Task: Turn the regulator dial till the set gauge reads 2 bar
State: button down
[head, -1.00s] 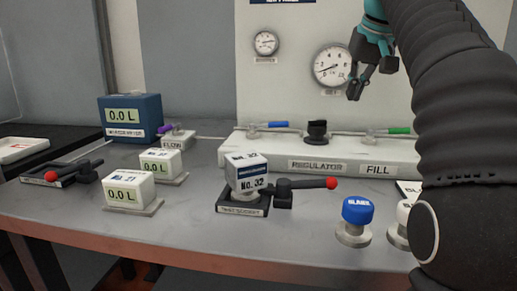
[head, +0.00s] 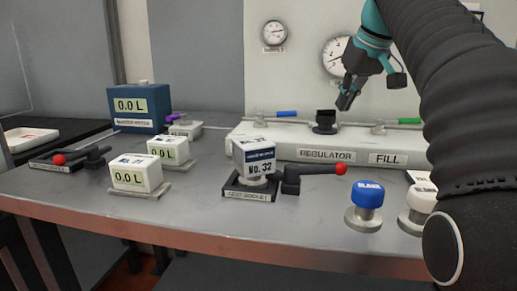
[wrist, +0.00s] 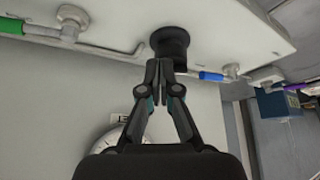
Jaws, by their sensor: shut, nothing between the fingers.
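The black regulator dial (head: 325,122) stands on the white block (head: 274,141) above the REGULATOR label. My gripper (head: 345,103) is shut and empty, pointing down just above and to the right of the dial in the head view. In the wrist view, my gripper's closed fingertips (wrist: 159,64) are in front of the dial (wrist: 170,42), and I cannot tell whether they touch it. Two round gauges are on the back panel. The small gauge (head: 274,33) shows whole; the larger gauge (head: 333,56) is partly hidden by my arm. Their readings are too small to tell surely.
A blue-handled valve (head: 286,114) and a green-handled valve (head: 409,121) flank the dial. In front are the No. 32 box (head: 259,160) in its clamp, a red-tipped lever (head: 340,169) and a blue-capped knob (head: 368,195). The front middle of the bench is clear.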

aim_at(327, 119)
jog(key=shift+f+b, duration=0.45)
jog(key=shift+f, duration=0.5)
jog(key=shift+w+a+p, duration=0.4)
jog(key=shift+w+p, duration=0.05)
dwell(0.7)
jog(key=shift+s+a+r+p, duration=0.1)
jog(key=shift+s+a+p, duration=0.2)
jog(key=shift+a+p, duration=0.45)
jog(key=shift+a+p, duration=0.15)
jog(key=shift+p, duration=0.5)
dwell(0.4)
jog(key=shift+s, duration=0.1)
jog(key=shift+s, duration=0.35)
notch_tip(327, 119, up, 6)
jog(key=shift+f, duration=0.1)
dwell(0.6)
